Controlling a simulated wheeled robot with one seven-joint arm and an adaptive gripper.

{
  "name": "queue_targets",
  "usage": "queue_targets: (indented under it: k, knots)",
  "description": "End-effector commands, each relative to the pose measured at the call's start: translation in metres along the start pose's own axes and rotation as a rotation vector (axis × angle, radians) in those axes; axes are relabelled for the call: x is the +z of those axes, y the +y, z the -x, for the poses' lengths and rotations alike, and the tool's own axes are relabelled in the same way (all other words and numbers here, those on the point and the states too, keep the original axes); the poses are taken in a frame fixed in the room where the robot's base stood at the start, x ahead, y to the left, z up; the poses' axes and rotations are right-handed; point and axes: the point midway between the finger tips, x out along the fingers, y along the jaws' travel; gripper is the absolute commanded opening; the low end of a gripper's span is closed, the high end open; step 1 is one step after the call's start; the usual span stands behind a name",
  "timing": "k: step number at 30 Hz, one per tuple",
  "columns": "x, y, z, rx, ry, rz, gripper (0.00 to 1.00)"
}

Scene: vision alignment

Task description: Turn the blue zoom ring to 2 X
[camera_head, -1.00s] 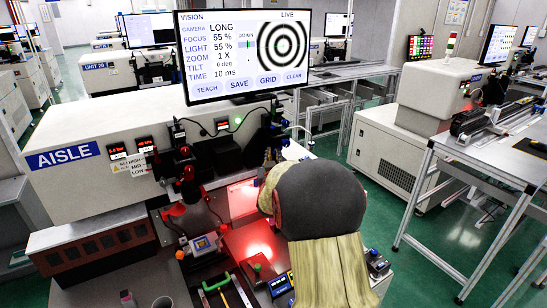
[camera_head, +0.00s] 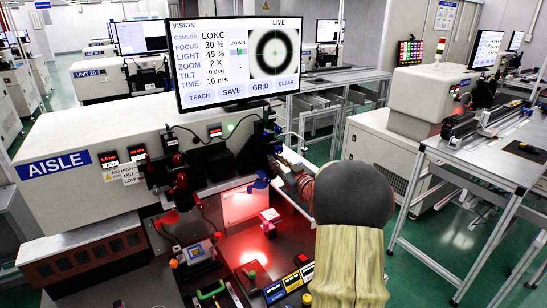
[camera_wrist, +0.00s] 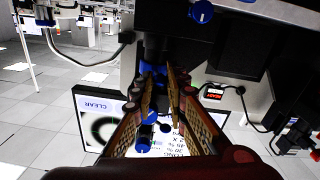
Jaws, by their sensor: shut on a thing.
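The vision screen (camera_head: 238,62) at the back reads ZOOM 2 X, FOCUS 30 %, LIGHT 45 %; its live picture shows a large dark ring. My gripper (camera_wrist: 161,78) reaches the dark lens column in the wrist view. Its two fingers are closed on a blue ring (camera_wrist: 156,70) between the tips, largely hidden by them. I cannot read any label on this ring. Other blue knobs (camera_wrist: 143,145) show lower down in that view. In the head view my arm's dark rounded housing and tan sleeve hide most of the gripper.
The AISLE machine body (camera_head: 110,160) stands behind the bench. A red-lit plate (camera_head: 240,205) and a small red and white block (camera_head: 269,217) lie below the column. Tools and small boxes crowd the bench front. A metal-framed table (camera_head: 490,160) stands to the right.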

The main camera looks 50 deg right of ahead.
Motion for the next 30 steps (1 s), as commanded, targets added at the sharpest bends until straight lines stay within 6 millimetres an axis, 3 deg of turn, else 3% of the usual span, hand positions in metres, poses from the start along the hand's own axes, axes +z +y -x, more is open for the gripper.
queue_targets:
  k: [12, 30]
  knots:
    - [0.0003, 0.0133, 0.0002, -0.179, 0.036, 0.001, 0.0]
    - [0.0019, 0.0144, -0.0001, -0.213, 0.044, 0.003, 0.0]
